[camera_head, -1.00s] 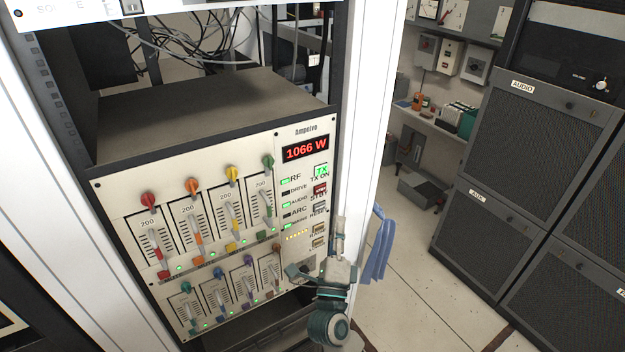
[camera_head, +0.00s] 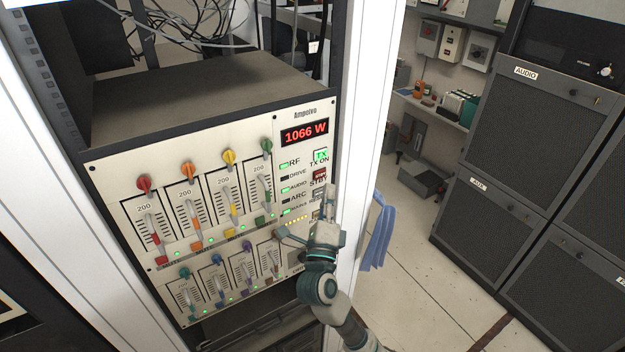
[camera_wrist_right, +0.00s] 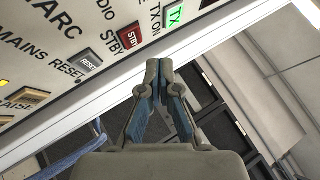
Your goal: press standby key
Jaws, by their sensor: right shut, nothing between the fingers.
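The standby key (camera_head: 319,175) is a small dark red button beside the STBY label on the right side of the cream Ampolvo panel (camera_head: 305,122). It also shows in the right wrist view (camera_wrist_right: 128,38), up and left of my fingertips. My right gripper (camera_head: 331,190) is shut and empty, its fingers pointing up just below the key in the head view. The shut fingertips also show in the right wrist view (camera_wrist_right: 158,64), apart from the key in the picture. Their depth gap to the panel is hard to judge. My left gripper is not in view.
The lit green TX ON key (camera_head: 321,156) is just above the standby key. The grey RESET key (camera_wrist_right: 90,62) is just below it. Several coloured levers, such as a red one (camera_head: 145,184), fill the panel's left. A white rack post (camera_head: 365,120) stands at right.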

